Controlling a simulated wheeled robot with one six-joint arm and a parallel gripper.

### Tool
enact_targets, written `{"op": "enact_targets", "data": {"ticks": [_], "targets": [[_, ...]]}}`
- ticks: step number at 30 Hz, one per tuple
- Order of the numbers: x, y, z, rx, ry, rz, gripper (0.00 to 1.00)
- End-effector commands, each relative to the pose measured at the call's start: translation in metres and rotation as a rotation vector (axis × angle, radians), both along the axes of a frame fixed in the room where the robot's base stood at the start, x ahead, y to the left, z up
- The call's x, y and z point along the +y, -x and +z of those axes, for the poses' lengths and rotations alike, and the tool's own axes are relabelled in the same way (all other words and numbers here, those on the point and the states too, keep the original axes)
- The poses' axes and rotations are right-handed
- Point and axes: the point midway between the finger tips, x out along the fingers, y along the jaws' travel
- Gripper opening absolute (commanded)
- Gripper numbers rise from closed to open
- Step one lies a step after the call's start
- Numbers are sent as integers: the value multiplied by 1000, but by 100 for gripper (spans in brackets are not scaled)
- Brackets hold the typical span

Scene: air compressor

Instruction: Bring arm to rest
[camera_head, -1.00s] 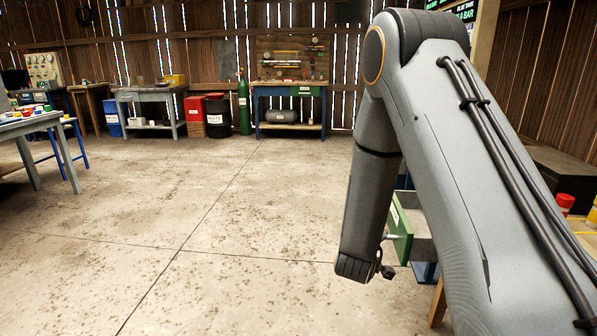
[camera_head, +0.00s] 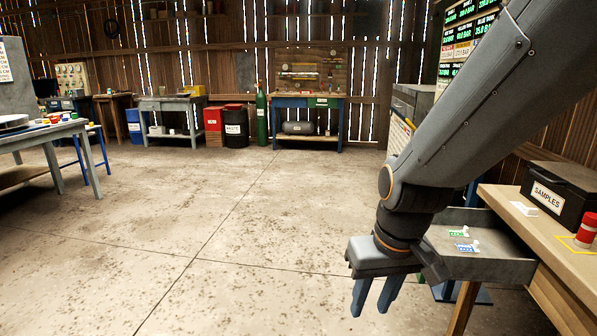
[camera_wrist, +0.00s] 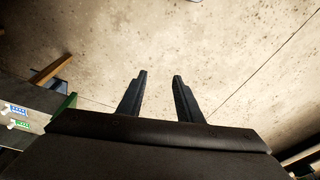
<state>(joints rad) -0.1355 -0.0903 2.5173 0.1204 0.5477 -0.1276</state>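My gripper (camera_head: 376,297) hangs at the end of my arm in the right part of the head view, pointing down over bare floor. It is just left of an open grey drawer (camera_head: 500,268). In the wrist view the two fingers of my gripper (camera_wrist: 161,75) stand apart with only concrete floor between them. It is open and holds nothing.
The drawer holds small items with green and blue labels (camera_head: 465,247). A wooden bench (camera_head: 540,235) bears a black SAMPLES box (camera_head: 562,195) and a red-capped item (camera_head: 586,230). A table (camera_head: 45,135) stands at left. The middle floor is clear.

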Motion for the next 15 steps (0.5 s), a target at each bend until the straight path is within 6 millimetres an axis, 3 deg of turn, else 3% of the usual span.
{"op": "enact_targets", "data": {"ticks": [9, 15], "targets": [[-14, 71, 20, 163, 40, -61, 32], [-21, 70, 32, 164, 44, -80, 32]]}}
